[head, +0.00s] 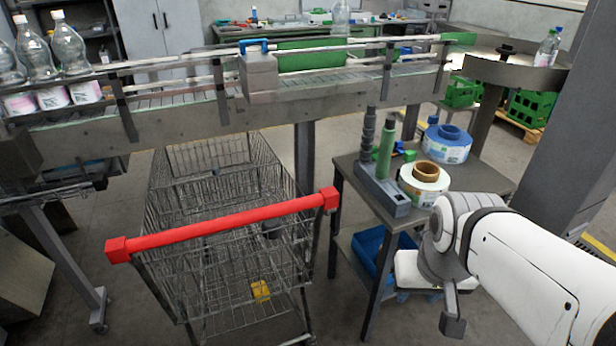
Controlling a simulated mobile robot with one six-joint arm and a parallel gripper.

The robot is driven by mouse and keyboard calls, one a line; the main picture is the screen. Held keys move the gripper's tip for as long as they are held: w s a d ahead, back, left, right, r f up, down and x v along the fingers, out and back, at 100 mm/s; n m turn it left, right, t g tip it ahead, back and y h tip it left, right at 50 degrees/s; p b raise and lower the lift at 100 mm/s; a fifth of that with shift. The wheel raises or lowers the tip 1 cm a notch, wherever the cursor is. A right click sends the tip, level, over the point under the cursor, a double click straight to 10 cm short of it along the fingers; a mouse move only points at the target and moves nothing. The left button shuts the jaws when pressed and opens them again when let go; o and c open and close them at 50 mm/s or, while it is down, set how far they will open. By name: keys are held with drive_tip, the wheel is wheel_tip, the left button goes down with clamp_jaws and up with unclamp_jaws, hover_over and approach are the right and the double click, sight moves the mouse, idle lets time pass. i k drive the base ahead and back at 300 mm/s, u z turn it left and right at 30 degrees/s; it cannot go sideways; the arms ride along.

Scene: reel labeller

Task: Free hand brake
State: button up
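No part is clearly marked as a hand brake. On the grey side table (485,178), a grey block (382,192) carries a dark ribbed upright post (367,135) and a green upright post (386,145). A blue clamp-like piece (255,46) sits on top of a grey box on the conveyor. My gripper (452,318) is at the lower right, in front of the table and below its top. One dark finger part shows pointing down; the other side is hidden, so I cannot tell its opening. It appears apart from the posts.
A shopping cart with a red handle (225,224) stands left of the table. A white label reel (423,183) and a blue-white reel (446,145) lie on the table. The conveyor (180,118) crosses behind, with bottles (67,45) at left. A grey pillar (580,150) stands at right.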

sight(334, 225)
drive_tip(key=u, duration=2.05)
drive_tip(key=k, duration=1)
drive_tip(key=z, duration=1.2)
drive_tip(key=i, duration=1.6)
drive_tip(key=u, duration=0.1)
